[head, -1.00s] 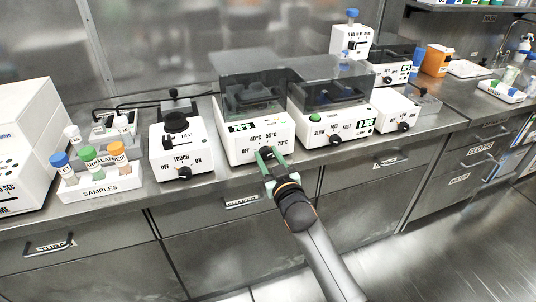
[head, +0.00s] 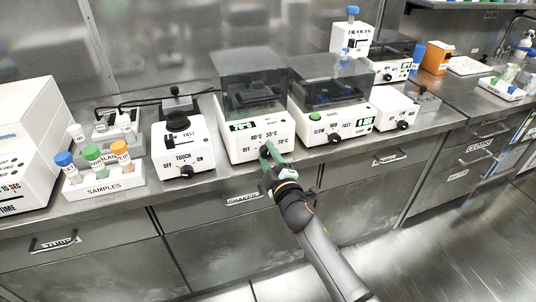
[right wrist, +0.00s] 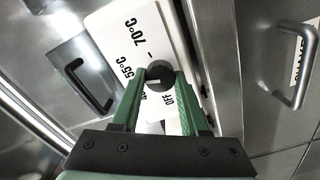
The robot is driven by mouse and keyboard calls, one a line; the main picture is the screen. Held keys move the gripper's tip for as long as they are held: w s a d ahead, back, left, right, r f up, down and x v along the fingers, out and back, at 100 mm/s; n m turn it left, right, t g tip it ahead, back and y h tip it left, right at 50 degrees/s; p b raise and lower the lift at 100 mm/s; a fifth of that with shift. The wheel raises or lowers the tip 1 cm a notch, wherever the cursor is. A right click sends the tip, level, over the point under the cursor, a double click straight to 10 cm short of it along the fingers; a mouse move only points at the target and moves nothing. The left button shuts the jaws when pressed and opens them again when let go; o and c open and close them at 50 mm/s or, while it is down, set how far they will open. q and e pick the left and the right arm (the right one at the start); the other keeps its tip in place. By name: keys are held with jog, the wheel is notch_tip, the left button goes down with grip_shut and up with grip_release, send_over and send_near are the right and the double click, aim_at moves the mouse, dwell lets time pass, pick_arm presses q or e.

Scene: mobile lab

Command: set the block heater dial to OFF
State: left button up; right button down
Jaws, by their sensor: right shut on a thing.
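The block heater (head: 236,152) is a white box with a dark clear lid and a green display, standing on the bench. Its front has OFF, 40°C, 55°C and 70°C marks around a black dial. In the right wrist view the dial (right wrist: 160,77) sits between the green fingers, with a short white mark pointing roughly left, away from the OFF print. The right wrist view also shows the heater's white front (right wrist: 136,35). My left gripper is not in view.
A white device with a touch dial (head: 183,150) stands left of the heater, and a shaker-like box (head: 335,125) stands close on its right. A samples rack (head: 100,185) holds several capped tubes. Drawer handles (head: 243,198) jut out below the bench edge.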

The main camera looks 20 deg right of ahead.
jog(key=shift+n, duration=1)
jog(key=n, duration=0.2)
jog(key=shift+n, duration=0.3)
jog(key=n+p, duration=0.1)
jog(key=n, duration=0.5)
jog(key=shift+n, duration=0.3)
jog(key=n+p, duration=0.1)
jog(key=n, duration=0.5)
jog(key=shift+n+p, duration=0.3)
jog(key=shift+p, duration=0.05)
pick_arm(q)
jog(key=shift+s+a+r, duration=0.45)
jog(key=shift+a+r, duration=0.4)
pick_arm(e)
jog(key=shift+f+n, duration=0.1)
jog(key=shift+n, duration=0.8)
pick_arm(q)
jog(key=shift+p, duration=0.3)
